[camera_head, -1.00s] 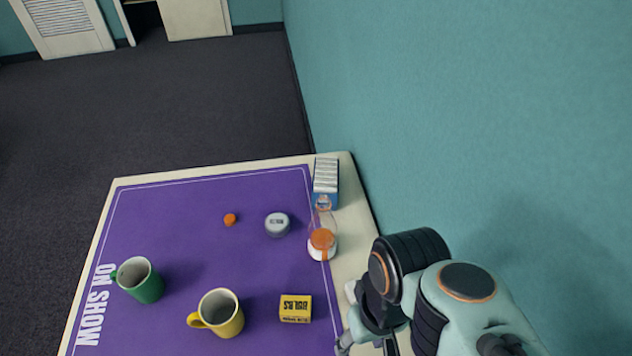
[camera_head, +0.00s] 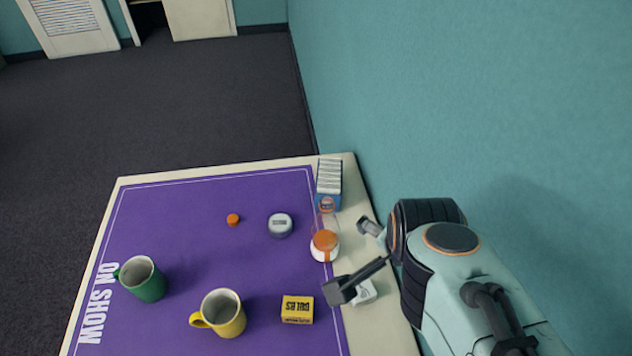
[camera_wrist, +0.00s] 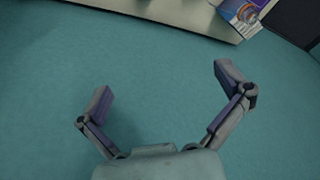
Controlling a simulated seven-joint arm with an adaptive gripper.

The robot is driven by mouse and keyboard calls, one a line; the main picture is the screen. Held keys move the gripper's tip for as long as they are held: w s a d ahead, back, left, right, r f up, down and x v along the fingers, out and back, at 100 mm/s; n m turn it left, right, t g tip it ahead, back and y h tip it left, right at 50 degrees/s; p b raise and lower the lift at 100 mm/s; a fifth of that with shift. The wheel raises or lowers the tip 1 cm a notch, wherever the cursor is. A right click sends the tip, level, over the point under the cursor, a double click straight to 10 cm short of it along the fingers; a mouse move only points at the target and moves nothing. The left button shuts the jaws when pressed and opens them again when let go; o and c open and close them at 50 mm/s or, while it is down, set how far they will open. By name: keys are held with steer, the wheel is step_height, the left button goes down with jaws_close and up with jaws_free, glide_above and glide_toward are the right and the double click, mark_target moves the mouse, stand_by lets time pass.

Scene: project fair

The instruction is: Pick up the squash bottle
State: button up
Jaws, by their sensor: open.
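The squash bottle (camera_head: 325,246), clear with orange inside and a white band low down, stands at the right edge of the purple mat in the head view. My gripper (camera_head: 354,260) is just to its right, with its fingers spread wide and pointing left. One finger is below and right of the bottle, the other above and right. Nothing is between them, and I see no contact. In the wrist view my open gripper (camera_wrist: 165,92) has only teal wall behind its fingers. I cannot make out the bottle there.
A blue-and-white carton (camera_head: 328,183) stands behind the bottle. A white item (camera_head: 364,292) lies by my lower finger. The teal wall is close right.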

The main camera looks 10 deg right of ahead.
mark_target(317, 240)
steer(key=w+d+f+m+t+h, duration=0.25)
steer(key=w+m+h, duration=0.4)
steer(key=w, duration=0.75)
steer(key=a+f+n, duration=0.2)
steer(key=a+f, duration=0.2)
steer(key=f, duration=0.1)
steer(key=a+f+n+t, duration=0.1)
steer(key=a+f+n, duration=0.2)
steer(key=f, duration=0.3)
steer(key=a+f+n, duration=0.2)
steer(key=a+f, duration=0.2)
steer(key=f, duration=0.1)
steer(key=shift+a+f+n+t+h, duration=0.15)
steer(key=shift+a+n+t+h, duration=0.2)
steer(key=shift+a, duration=0.05)
steer(key=shift+w+a+f, duration=0.15)
steer(key=shift+f, duration=0.05)
steer(key=x, duration=0.6)
steer(key=shift+w, duration=0.15)
steer(key=c, duration=1.3)
